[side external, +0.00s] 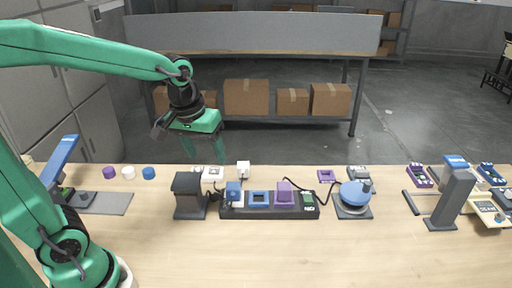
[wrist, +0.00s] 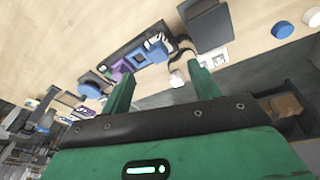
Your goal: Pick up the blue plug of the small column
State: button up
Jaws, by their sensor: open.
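A blue plug (side external: 233,188) sits at the left end of a black power strip (side external: 270,212). A dark small column (side external: 189,196) stands just left of the strip, and a dark cable runs between it and the plug. In the wrist view the blue plug (wrist: 157,52) shows on the strip, close to the column (wrist: 205,22). My gripper (side external: 206,152) is open and empty, above and behind the strip's left end. Its two fingers (wrist: 160,70) are spread in the wrist view, apart from the plug.
The strip also holds a blue socket frame (side external: 258,199), a purple plug (side external: 284,192) and a green module (side external: 308,200). A white plug (side external: 243,169) stands behind. A blue domed device (side external: 355,194) is to the right. The front table area is clear.

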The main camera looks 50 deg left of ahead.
aim_at(233, 185)
jog(key=w+f+n+g, duration=0.1)
jog(key=w+f, duration=0.2)
jog(key=w+f+n+g, duration=0.1)
jog(key=w+f+n, duration=0.1)
jog(key=w+f, duration=0.2)
jog(key=shift+w+f+n, duration=0.1)
jog(key=shift+f+n, duration=0.15)
jog(key=shift+n, duration=0.05)
jog(key=shift+w+f+g, duration=0.3)
jog(key=shift+w+f, duration=0.05)
jog(key=shift+f, duration=0.2)
jog(key=shift+f, duration=0.1)
jog(key=shift+f, duration=1.2)
jog(key=shift+f, duration=0.15)
jog(key=shift+a+f, duration=0.2)
jog(key=shift+f, duration=2.25)
jog(key=shift+c, duration=0.4)
jog(key=c, duration=0.9)
